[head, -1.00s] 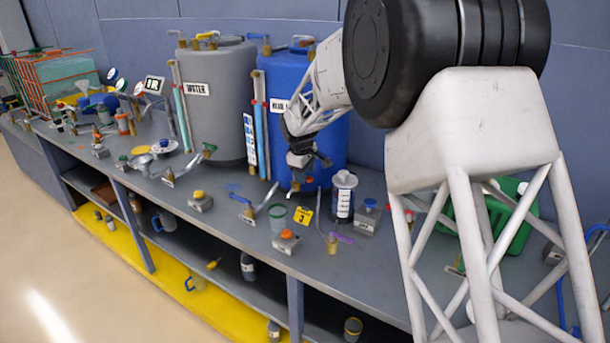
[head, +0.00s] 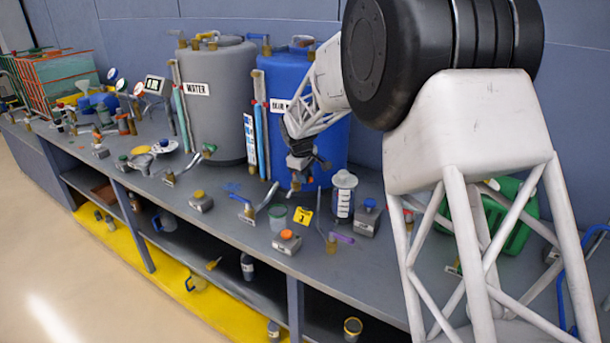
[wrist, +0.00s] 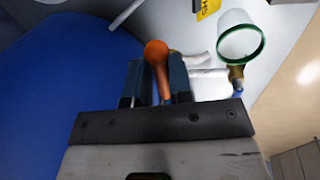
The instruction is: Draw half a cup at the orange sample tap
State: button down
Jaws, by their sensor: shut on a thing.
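My gripper (wrist: 157,85) is shut on an orange round-ended handle (wrist: 156,56), which sticks out between the two fingers in the wrist view. In the head view my gripper (head: 298,180) is low in front of the blue drum (head: 330,130), and the handle cannot be made out clearly there. A clear cup with a green rim (wrist: 240,38) stands apart from my fingers; in the head view the cup (head: 278,216) is on the bench near a grey spout with a blue handle (head: 240,199). The cup's fill level is not clear.
A grey drum (head: 216,120) marked WATER stands left of the blue drum. The bench's front edge is close to the cup.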

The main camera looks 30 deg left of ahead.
jog(key=shift+s+a+m, duration=0.1)
jog(key=shift+s+m, duration=0.3)
jog(key=shift+m, duration=0.8)
jog(key=c, duration=1)
grip_release()
jog(key=shift+c, duration=0.2)
notch_tip(320, 180, up, 8)
jog(key=s, duration=0.1)
jog(key=shift+s+a+f, duration=0.15)
jog(key=shift+s, duration=0.1)
